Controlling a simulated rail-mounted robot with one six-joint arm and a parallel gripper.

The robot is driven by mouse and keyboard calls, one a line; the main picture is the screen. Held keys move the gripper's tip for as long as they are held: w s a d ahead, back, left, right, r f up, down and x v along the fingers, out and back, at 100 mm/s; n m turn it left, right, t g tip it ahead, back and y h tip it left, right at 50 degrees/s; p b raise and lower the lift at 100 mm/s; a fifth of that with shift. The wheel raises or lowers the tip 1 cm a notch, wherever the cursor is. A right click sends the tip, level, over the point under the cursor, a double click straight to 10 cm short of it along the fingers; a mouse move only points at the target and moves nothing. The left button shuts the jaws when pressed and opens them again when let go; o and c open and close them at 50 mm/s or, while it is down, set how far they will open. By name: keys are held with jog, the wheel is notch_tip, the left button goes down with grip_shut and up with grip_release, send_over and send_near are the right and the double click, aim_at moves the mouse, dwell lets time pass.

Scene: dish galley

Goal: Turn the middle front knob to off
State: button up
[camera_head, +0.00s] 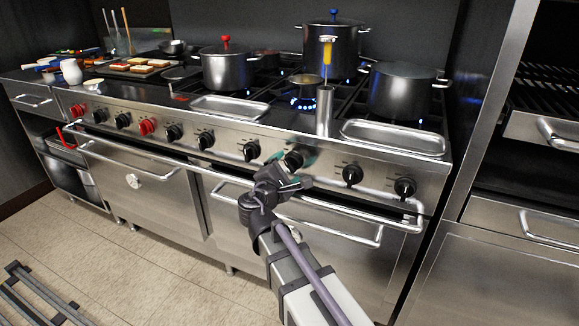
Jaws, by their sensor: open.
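A row of front knobs runs along the stove's front panel. My gripper (288,172) is open at one black knob (294,159) right of the panel's centre. The jaws overlap its lower part in the picture, and I cannot tell whether they touch it. Part of this knob is hidden by the gripper. Black knobs stand to its left (251,151) and right (353,174). More black knobs and a few red ones (147,126) lie farther left, and one black knob (404,187) is at the far right. The pointer markings are too small to read.
A towel rail (345,210) and oven handles run below the knobs. Blue flames show under a small pan (305,85) and other pots. A steel cylinder (325,110) holding a yellow-handled utensil stands near the front edge, between two trays (395,138).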

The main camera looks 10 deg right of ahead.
jog(key=shift+x, duration=1.2)
jog(key=c, duration=0.9)
